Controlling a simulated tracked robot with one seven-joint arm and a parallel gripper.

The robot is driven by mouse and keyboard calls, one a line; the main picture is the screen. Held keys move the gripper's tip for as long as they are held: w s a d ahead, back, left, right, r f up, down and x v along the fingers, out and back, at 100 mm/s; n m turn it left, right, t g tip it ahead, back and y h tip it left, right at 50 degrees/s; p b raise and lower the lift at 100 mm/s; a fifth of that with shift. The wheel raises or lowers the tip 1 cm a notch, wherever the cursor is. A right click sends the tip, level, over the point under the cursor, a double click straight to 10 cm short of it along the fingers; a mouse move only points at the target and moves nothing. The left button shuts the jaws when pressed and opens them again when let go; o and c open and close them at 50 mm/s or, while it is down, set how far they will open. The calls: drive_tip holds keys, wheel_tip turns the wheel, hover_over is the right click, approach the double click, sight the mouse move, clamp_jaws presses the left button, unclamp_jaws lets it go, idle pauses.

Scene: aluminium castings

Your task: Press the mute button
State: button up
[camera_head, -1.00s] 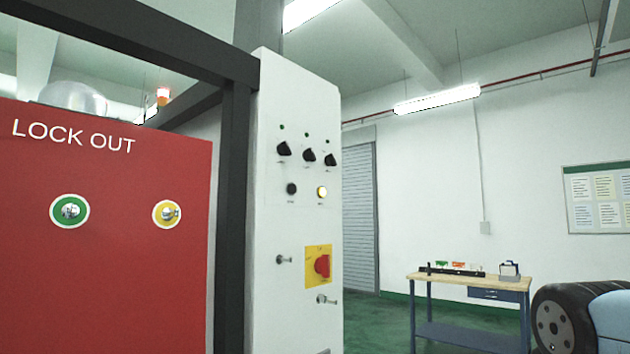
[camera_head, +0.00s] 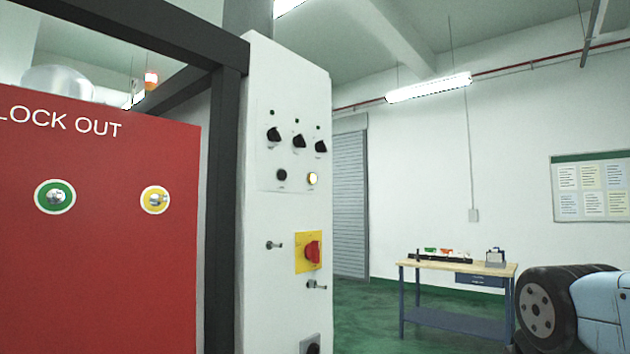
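A white control panel (camera_head: 285,215) stands upright near the middle of the camera_head view. My gripper is not in view.
Below the buttons are a red rotary switch (camera_head: 313,252) on a yellow plate and two protruding metal toggles (camera_head: 316,286).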

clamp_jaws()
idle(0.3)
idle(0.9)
